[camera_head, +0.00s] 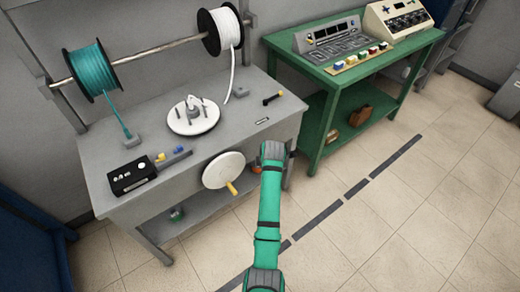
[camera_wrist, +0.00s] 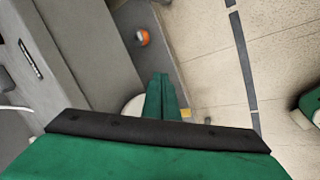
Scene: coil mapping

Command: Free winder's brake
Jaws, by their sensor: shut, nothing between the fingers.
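The winder bench (camera_head: 100,175) is grey, with a white round plate (camera_head: 193,117) on top that carries small grey posts. A white wheel (camera_head: 222,170) with a yellow handle (camera_head: 231,188) hangs on its front face. A small black lever (camera_head: 272,99) lies at the right of the top; I cannot tell whether it is the brake. My gripper (camera_wrist: 161,76) is shut and empty in the wrist view, pointing down past the bench front. Part of the white wheel (camera_wrist: 134,106) and the handle (camera_wrist: 187,113) show beside the fingers. My arm hides the gripper in the head view.
A teal spool (camera_head: 90,70) and a white spool (camera_head: 223,30) hang on a rod above. A black box (camera_head: 130,175) sits at the bench's left. A green table (camera_head: 330,105) with panels stands to the right. An orange object (camera_wrist: 142,37) is low down. The floor in front is clear.

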